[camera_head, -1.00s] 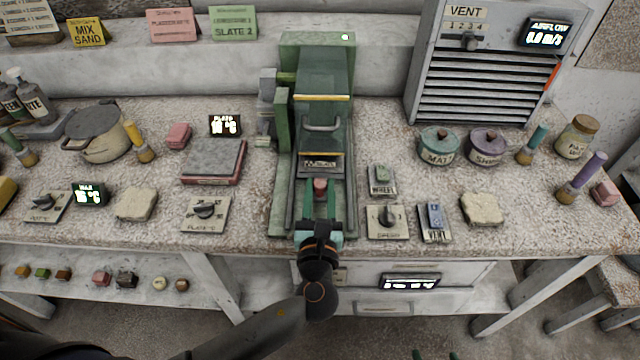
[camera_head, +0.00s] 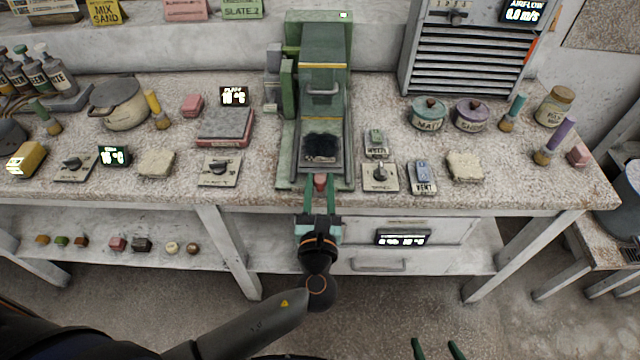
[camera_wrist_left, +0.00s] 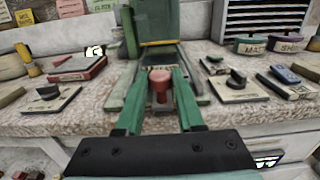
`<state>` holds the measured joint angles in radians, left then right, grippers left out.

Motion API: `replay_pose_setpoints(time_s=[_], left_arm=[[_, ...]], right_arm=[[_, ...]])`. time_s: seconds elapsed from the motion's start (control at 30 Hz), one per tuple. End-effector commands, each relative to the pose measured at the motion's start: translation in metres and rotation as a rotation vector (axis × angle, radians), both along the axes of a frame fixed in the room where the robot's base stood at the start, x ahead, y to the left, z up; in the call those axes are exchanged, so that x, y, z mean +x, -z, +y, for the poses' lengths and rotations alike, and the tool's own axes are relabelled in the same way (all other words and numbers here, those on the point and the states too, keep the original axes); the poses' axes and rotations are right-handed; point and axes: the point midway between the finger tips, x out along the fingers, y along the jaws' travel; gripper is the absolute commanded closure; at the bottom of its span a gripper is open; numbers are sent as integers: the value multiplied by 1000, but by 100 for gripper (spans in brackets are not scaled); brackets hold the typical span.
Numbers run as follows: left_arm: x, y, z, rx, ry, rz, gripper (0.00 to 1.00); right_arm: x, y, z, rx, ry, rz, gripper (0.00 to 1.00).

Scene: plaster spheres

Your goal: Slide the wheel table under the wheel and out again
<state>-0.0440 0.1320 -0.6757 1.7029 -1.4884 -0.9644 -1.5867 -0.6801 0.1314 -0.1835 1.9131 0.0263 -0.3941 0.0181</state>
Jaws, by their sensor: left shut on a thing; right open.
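The green wheel machine (camera_head: 325,65) stands on the bench with its hood over a sliding bed. The wheel table (camera_head: 321,170) lies in the bed's rails, drawn out toward me, with a dark square patch (camera_head: 321,147) bare in front of the hood. Its red knob (camera_head: 320,182) is at the front end. My left gripper (camera_head: 320,190) is shut on this knob; the left wrist view shows the knob (camera_wrist_left: 160,88) between the green fingers. The wheel itself is hidden under the hood. My right gripper (camera_head: 436,348) is open and empty, low at the bottom edge.
Right of the bed are a wheel switch (camera_head: 376,142), a speed dial (camera_head: 380,175) and a vent switch (camera_head: 422,175). Another dial (camera_head: 220,168) is on the left. A drawer unit (camera_head: 400,240) is below the bench edge.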

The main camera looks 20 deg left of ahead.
Motion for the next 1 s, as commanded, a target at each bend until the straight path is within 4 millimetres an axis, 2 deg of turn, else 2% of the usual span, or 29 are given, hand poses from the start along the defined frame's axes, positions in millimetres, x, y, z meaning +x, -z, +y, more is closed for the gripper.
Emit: replay_pose_setpoints(time_s=[0.27,0.3,0.53,1.0], left_arm=[[-3,2,-2,-1,1,5,100],[-3,2,-2,-1,1,5,59],[-2,2,-1,-1,1,4,34],[1,1,2,0,1,3,34]], right_arm=[[0,0,0,0,0,-1,15],[0,0,0,0,0,-1,15],[1,-1,0,1,-1,-1,15],[1,-3,1,1,-1,-3,15]])
